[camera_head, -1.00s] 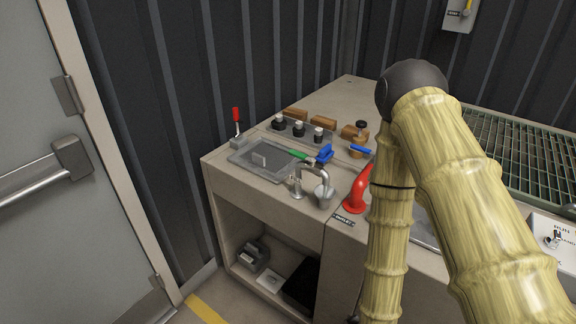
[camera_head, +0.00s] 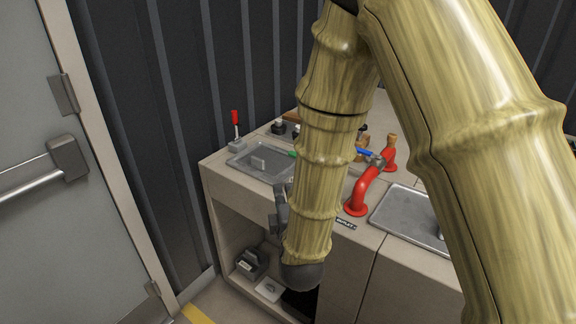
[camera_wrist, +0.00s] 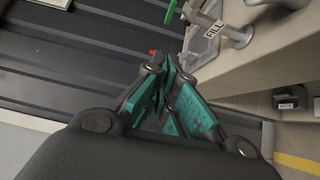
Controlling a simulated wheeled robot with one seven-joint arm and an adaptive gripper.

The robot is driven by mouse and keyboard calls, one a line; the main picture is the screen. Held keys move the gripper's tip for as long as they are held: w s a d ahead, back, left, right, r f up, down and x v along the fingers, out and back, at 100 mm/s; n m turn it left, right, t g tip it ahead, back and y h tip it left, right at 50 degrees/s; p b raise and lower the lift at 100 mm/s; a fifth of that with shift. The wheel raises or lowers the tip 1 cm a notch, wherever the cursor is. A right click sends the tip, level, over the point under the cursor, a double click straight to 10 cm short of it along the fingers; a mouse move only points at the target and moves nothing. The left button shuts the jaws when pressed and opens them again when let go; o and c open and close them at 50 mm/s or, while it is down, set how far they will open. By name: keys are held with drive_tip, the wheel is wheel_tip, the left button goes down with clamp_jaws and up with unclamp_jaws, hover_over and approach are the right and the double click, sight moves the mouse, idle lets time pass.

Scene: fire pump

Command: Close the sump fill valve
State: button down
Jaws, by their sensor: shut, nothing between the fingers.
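In the head view only a small green tip (camera_head: 292,154) shows, as my arm hides the rest. My gripper (camera_wrist: 168,66) is shut and empty, its teal-padded fingers pointing up in the wrist view. In the head view part of my gripper (camera_head: 281,207) shows in front of the cabinet, below the counter top.
A red curved pipe (camera_head: 362,192) and blue handle (camera_head: 368,152) are right of my arm. An open shelf holds a dark box (camera_head: 251,264). A door (camera_head: 70,230) is left.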

drive_tip(key=w+p, duration=0.2)
drive_tip(key=w, duration=1.1)
drive_tip(key=shift+d+p, duration=0.35)
drive_tip(key=shift+d, duration=0.1)
drive_tip(key=shift+f, duration=0.1)
drive_tip(key=shift+w+h, duration=0.15)
drive_tip(key=shift+h, duration=0.15)
